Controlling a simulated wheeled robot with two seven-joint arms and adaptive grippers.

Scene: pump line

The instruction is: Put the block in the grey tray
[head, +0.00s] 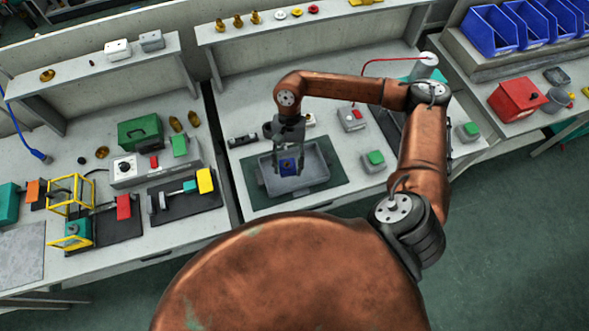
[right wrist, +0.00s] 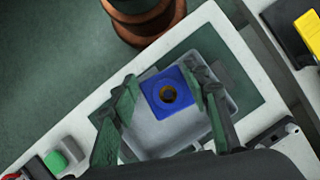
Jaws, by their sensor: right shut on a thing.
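The block (right wrist: 158,101) is blue with a round hole in its top face; in the head view it shows as a small blue patch (head: 287,163). My right gripper (head: 289,168) is over the grey tray (head: 316,163), with its fingers pointing down around the block. In the right wrist view the two fingers (right wrist: 165,97) stand on either side of the block, shut on it. The block appears within the outline of the tray; whether it touches the tray floor I cannot tell. My left gripper is not in view.
The tray sits on a dark green mat (head: 249,186). A small dark device (head: 242,141) lies behind left. A green case (head: 140,132) stands on the left bench.

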